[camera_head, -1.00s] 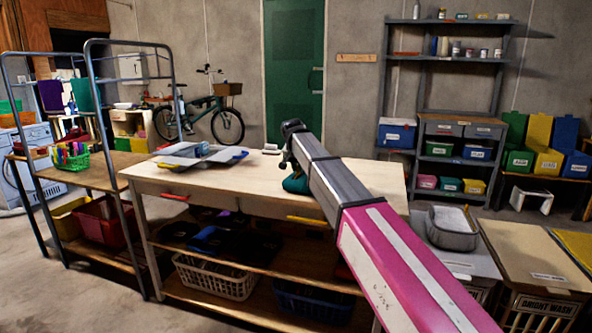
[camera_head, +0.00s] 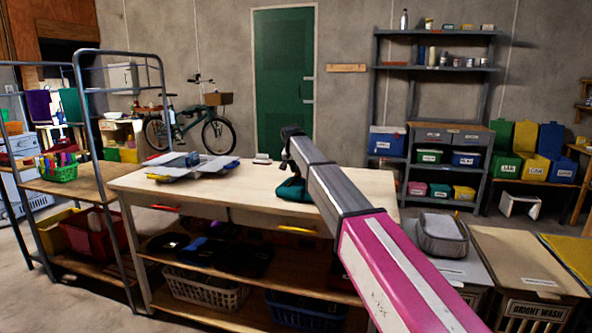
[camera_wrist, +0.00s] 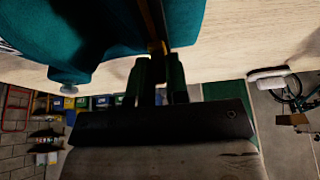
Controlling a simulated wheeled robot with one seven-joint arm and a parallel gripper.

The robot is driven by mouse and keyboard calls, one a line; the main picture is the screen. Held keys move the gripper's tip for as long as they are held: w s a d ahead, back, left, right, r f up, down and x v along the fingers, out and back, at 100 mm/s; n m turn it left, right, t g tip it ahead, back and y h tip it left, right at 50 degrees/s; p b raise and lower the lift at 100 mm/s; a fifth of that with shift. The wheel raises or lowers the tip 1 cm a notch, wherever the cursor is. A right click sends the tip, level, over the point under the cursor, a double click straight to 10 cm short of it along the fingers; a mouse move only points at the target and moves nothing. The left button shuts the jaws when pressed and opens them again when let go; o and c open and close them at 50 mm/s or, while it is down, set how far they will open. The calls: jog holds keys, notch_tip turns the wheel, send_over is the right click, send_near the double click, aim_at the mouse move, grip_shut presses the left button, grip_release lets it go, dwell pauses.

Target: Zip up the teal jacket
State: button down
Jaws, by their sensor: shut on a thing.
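The teal jacket (camera_head: 294,190) lies on the light wooden worktable (camera_head: 340,187), mostly hidden behind my arm in the head view. In the wrist view the teal cloth (camera_wrist: 95,35) fills the upper left, with more teal on the other side of a dark strip like a zipper track. My gripper (camera_wrist: 160,66) is at that strip, its fingers close together on a small orange-gold piece that looks like the zipper pull (camera_wrist: 156,47). The fingers hide most of the pull. I cannot tell how far the zipper is closed.
A grey folding board (camera_head: 190,165) lies on the table's left part, with a small white-topped object (camera_head: 262,159) near the back edge. A metal rack (camera_head: 100,150) stands left. The tabletop's middle is clear.

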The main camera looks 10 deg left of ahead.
dwell(0.6)
jog(key=c, duration=1.2)
grip_release()
jog(key=shift+o, duration=0.2)
jog(key=shift+r, duration=0.15)
jog(key=v, duration=1)
jog(key=shift+r, duration=0.3)
jog(key=shift+s, duration=0.1)
